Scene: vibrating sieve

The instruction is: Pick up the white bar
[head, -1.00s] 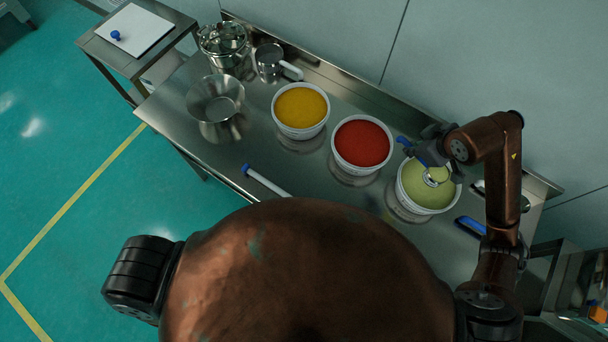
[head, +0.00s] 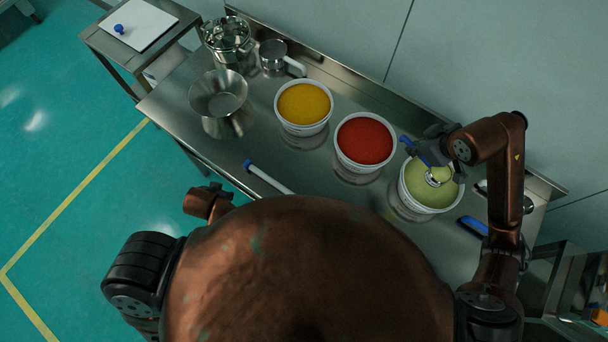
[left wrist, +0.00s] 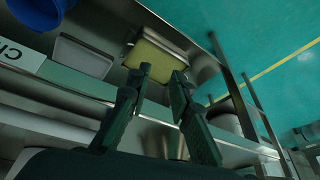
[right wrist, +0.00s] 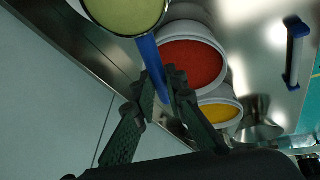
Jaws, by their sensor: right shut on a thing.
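The white bar (head: 268,178), with a blue end cap, lies on the steel table near its front edge, left of centre in the head view; my body hides its near end. In the right wrist view the bar (right wrist: 295,55) shows both blue ends. My right gripper (right wrist: 166,82) is shut on the blue handle (right wrist: 151,58) of a round scoop over the green-filled bucket (head: 416,200). My left gripper (left wrist: 162,73) is open and empty, apart from the bar; its wrist view faces a shelf with a yellow-green tray (left wrist: 160,58). The bar does not show there.
A red-filled bucket (head: 338,147) and a yellow-filled bucket (head: 280,116) stand left of the green one. A steel bowl (head: 218,96), a glass-lidded pot (head: 228,38) and a steel cup (head: 273,57) stand at the table's left. A blue-handled tool (head: 473,226) lies at right.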

